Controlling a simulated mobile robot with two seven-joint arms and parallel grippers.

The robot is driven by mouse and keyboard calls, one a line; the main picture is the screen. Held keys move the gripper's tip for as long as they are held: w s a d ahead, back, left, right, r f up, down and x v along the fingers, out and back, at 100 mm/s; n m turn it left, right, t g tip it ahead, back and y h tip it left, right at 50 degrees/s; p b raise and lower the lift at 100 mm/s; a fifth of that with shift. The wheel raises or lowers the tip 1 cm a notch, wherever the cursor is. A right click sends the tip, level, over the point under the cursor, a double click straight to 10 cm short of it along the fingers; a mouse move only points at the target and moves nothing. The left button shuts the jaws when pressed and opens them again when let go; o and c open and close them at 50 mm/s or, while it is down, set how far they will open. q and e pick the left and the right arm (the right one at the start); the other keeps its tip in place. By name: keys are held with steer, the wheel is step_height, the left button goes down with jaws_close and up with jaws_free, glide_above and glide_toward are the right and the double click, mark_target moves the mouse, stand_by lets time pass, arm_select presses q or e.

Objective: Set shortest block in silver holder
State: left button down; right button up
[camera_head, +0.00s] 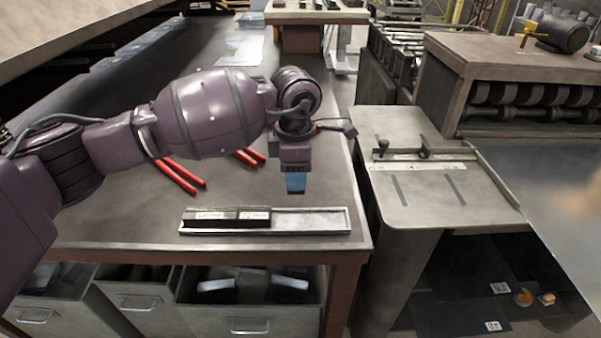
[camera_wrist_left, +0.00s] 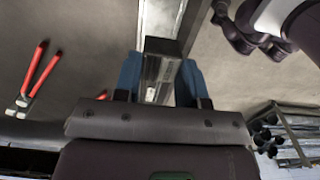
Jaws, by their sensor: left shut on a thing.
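The silver holder (camera_head: 348,222) is a long shallow tray lying near the front edge of the workbench. Dark blocks with pale labels (camera_head: 226,216) fill its left part, and its right part is bare. My left gripper (camera_head: 295,184) points down above the right part of the holder, with blue fingertips. In the left wrist view its two blue fingers (camera_wrist_left: 160,82) are shut on a dark grey block (camera_wrist_left: 160,46). The holder shows beyond the block in that view (camera_wrist_left: 156,16). In the head view the fingers hide the held block. My right gripper is not in view.
Red-handled tools (camera_head: 181,176) lie on the workbench (camera_head: 110,215) behind the holder, partly behind my arm. A grey side table (camera_head: 420,200) with a fixture stands to the right across a gap. Open metal drawers (camera_head: 250,310) sit under the bench.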

arm_select(q)
steer(key=shift+f+b, duration=0.3)
steer(key=shift+f, duration=0.65)
step_height(320, 180, down, 2)
steer(key=shift+f+b, duration=0.25)
steer(key=shift+b, duration=0.25)
steer(key=shift+f, duration=0.75)
steer(key=shift+f+b, duration=0.6)
steer(key=shift+f, duration=1.1)
